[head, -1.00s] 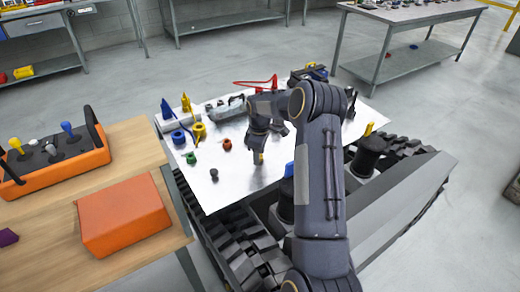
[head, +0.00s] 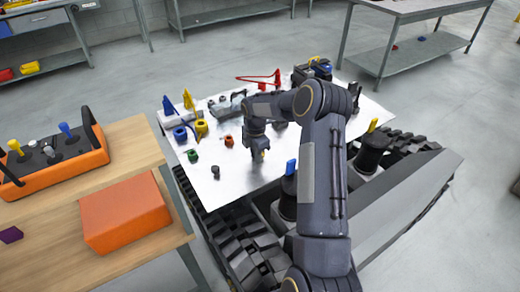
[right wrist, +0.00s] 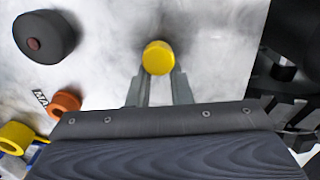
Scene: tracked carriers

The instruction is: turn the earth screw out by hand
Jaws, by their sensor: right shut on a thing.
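A yellow round-headed knob, which I take for the earth screw, sits between my right fingertips in the right wrist view (right wrist: 158,58). It shows as a small yellow spot under the hand in the head view (head: 263,154). My right gripper (head: 261,157) is shut on it, low over the bright metal plate (head: 235,188). The fingers grip it from two sides. I cannot tell whether its foot is still in the plate. My left gripper is not in view.
A black knob (head: 215,171), an orange ring (head: 229,141) and a green ring (head: 192,155) stand on the plate left of the hand. A blue-topped black post (head: 289,185) is close to the right. An orange box (head: 125,213) lies on the wooden bench.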

